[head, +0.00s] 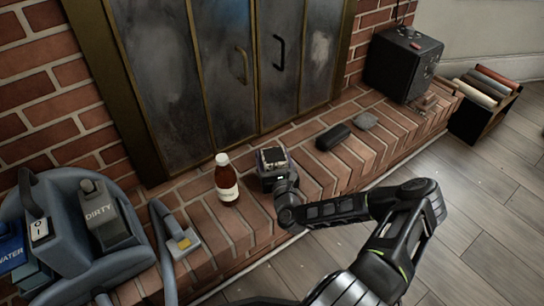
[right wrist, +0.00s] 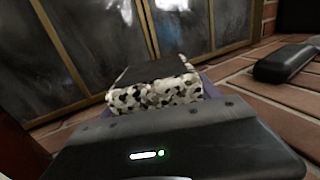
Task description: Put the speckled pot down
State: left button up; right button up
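The speckled pot (head: 272,155), squarish with black-and-white spots and a dark top, is at the brick hearth just right of the brown bottle. In the right wrist view the pot (right wrist: 155,96) fills the space directly in front of my gripper. My right gripper (head: 277,175) is shut on the pot, with finger edges showing at both its sides. The gripper hides the pot's lower part, so I cannot tell whether its base touches the bricks. My left gripper is not in view.
A black case (head: 333,137) and a grey object (head: 365,120) lie to the right on the brick hearth (head: 310,178). Fireplace doors (head: 230,70) rise behind. A carpet cleaner (head: 80,230) stands at left.

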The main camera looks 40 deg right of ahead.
jog(key=o, duration=0.5)
jog(key=shift+c, duration=0.2)
jog(key=shift+r, duration=0.15)
jog(key=p+v, duration=0.3)
jog(key=v, duration=0.7)
jog(key=shift+s+a+r+p, duration=0.1)
jog(key=shift+s+p, duration=0.25)
jog(key=shift+s, duration=0.05)
jog(key=shift+s+a, duration=0.25)
jog(key=shift+s, duration=0.3)
